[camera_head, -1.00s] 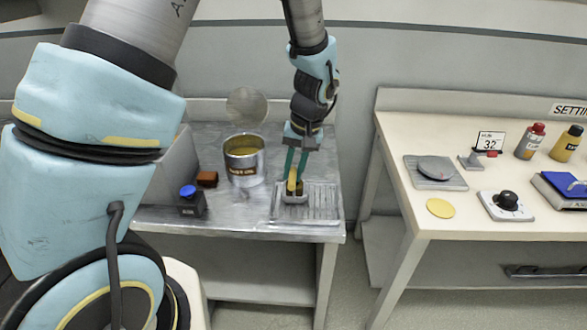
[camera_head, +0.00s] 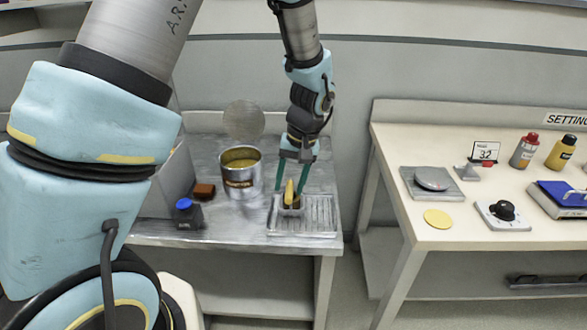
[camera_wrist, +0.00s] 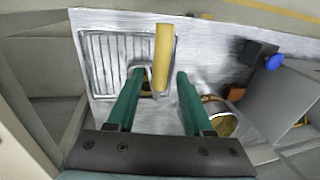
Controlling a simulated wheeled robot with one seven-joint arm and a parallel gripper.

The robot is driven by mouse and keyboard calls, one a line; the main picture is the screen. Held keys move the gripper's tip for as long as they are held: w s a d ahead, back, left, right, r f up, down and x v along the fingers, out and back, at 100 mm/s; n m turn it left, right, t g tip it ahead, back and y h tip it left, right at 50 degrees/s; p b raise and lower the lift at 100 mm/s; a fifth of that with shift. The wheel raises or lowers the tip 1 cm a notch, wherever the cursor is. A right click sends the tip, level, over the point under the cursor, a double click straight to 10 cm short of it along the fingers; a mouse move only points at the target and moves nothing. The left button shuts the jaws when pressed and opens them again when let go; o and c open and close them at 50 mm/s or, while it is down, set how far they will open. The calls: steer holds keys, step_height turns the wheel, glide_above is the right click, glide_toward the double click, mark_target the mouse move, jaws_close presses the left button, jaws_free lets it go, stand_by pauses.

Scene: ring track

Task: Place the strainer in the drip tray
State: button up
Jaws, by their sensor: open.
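The strainer (camera_head: 290,203) stands at the left end of the drip tray (camera_head: 318,216), with its yellow handle (camera_head: 289,191) pointing up. My gripper (camera_head: 291,190) is open above it, with one green finger on each side of the handle and gaps between. In the wrist view the handle (camera_wrist: 162,60) rises between the fingertips of my gripper (camera_wrist: 161,72) and nothing is gripped. The ribbed drip tray (camera_wrist: 108,50) lies flat on the metal bench there. The strainer's lower part is mostly hidden by the handle and a finger in that view.
An open can with yellow contents (camera_head: 241,171) stands left of the tray. A dark bottle with a blue cap (camera_head: 187,212) and a small brown block (camera_head: 204,190) are farther left. The white table (camera_head: 400,207) at right is separated by a gap.

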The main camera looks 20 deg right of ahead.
steer(key=b+v, duration=0.2)
steer(key=v, duration=1)
steer(key=a+f+n+h, duration=0.1)
steer(key=a+n, duration=0.1)
steer(key=a, duration=1.3)
steer(key=a+f+n+h, duration=0.1)
steer(key=a+f, duration=0.1)
steer(key=a, duration=1.3)
steer(key=shift+f+n, duration=0.25)
steer(key=shift+n, duration=0.15)
steer(key=shift+w+a, duration=0.1)
steer(key=shift+a, duration=0.05)
